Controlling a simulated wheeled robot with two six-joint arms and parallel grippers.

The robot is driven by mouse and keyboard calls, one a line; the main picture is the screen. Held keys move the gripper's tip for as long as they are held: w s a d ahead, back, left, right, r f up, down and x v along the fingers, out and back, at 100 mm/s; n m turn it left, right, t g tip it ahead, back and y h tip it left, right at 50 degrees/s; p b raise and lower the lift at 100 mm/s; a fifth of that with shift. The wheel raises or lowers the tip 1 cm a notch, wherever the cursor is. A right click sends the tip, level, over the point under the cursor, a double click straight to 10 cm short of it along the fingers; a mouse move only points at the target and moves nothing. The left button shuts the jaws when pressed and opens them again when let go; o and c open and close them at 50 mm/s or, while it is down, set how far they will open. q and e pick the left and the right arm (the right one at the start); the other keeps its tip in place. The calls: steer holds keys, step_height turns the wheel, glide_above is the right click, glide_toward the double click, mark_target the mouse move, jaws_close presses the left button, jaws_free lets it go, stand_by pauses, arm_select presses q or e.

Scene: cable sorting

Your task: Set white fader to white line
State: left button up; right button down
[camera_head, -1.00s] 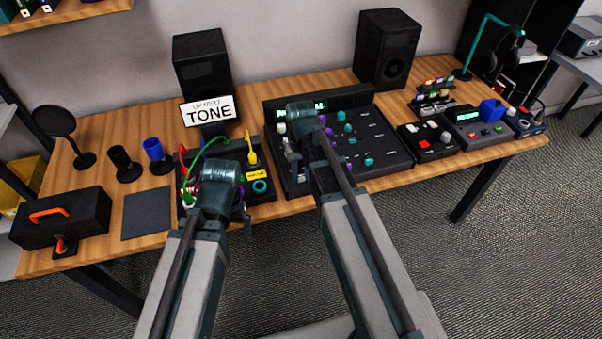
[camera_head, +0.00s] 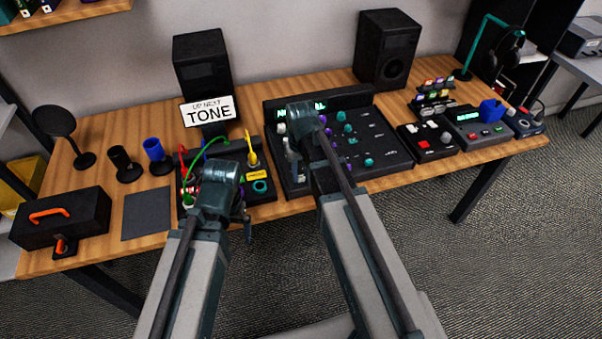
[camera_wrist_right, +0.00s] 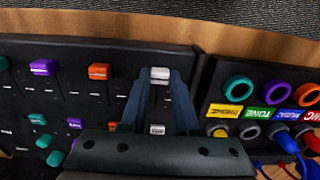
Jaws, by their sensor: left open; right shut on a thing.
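The white fader (camera_wrist_right: 160,73) has a pale cap and sits on the black mixer panel (camera_head: 390,160) in the right wrist view. My right gripper (camera_wrist_right: 160,82) is shut on this cap, with one finger on each side. In the head view the right gripper (camera_head: 292,168) is over the mixer's left side, and its arm hides part of the panel. A second white cap (camera_wrist_right: 157,129) sits lower in the same column. I cannot make out the white line. My left gripper (camera_head: 245,217) is open, near the table's front edge by the patch box; its fingers are mostly hidden.
A purple fader (camera_wrist_right: 43,67) and an orange fader (camera_wrist_right: 99,71) sit beside the white one. The patch box (camera_head: 262,187) with coloured cables is left of the mixer. A TONE sign (camera_head: 209,111) stands behind it. A red-buttoned box (camera_head: 430,142) is to the right.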

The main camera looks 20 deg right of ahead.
stand_by(0.3)
steer(key=w, duration=0.4)
steer(key=shift+w, duration=0.4)
steer(key=shift+s, duration=0.1)
steer(key=c, duration=0.6)
jaws_free()
steer(key=shift+c, duration=0.2)
steer(key=shift+r, duration=0.1)
step_height(320, 180, up, 14)
steer(key=p, duration=1.3)
steer(key=shift+p, duration=0.4)
steer(key=shift+f, duration=0.2)
